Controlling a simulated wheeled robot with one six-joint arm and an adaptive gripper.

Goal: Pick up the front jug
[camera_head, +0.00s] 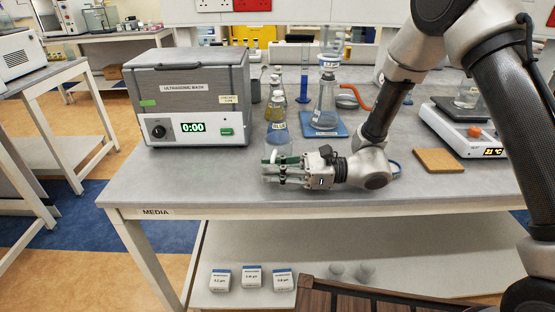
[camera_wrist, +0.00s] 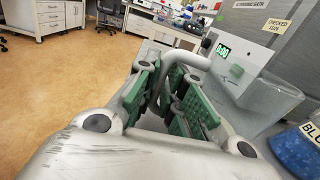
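My gripper (camera_head: 280,168) is low at the jug's front side, level with the bench top. In the wrist view my gripper (camera_wrist: 174,98) has its green pads close on either side of the grey bent handle (camera_wrist: 185,57). I cannot tell whether both pads touch it.
The ultrasonic bath (camera_head: 190,100) stands left of the jug. Behind are smaller bottles (camera_head: 276,104) and a flask (camera_head: 325,103) on a blue mat (camera_head: 338,130). A hotplate (camera_head: 462,132) and a cork mat (camera_head: 438,160) are at the right. The bench's front left is clear.

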